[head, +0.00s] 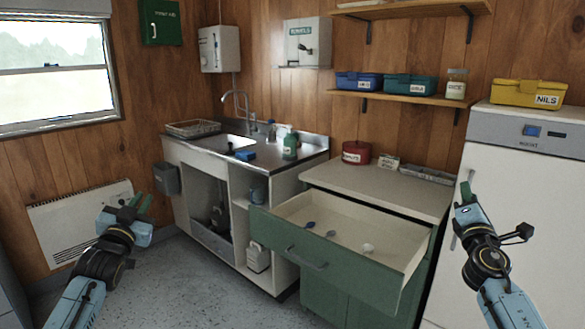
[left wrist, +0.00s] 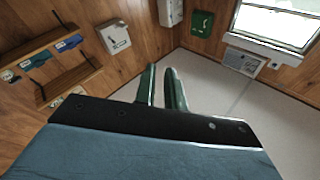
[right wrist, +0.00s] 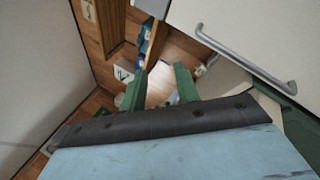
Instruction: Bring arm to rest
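My left gripper (head: 142,202) is raised at the left of the head view, in front of the wall heater and clear of the counter. Its two green fingers (left wrist: 161,85) stand a narrow gap apart in the left wrist view, with nothing between them. My right gripper (head: 466,190) is raised at the right, in front of the white fridge (head: 510,185) and to the right of the open drawer. Its fingers (right wrist: 160,85) stand wide apart in the right wrist view and hold nothing. Whether either gripper touches anything is not clear, but no contact shows.
The green-fronted drawer (head: 290,252) is pulled out, with several small items inside. A sink unit (head: 278,175) with open shelves stands behind it. A heater (head: 75,222) is on the left wall. The floor (head: 195,290) between the arms is clear.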

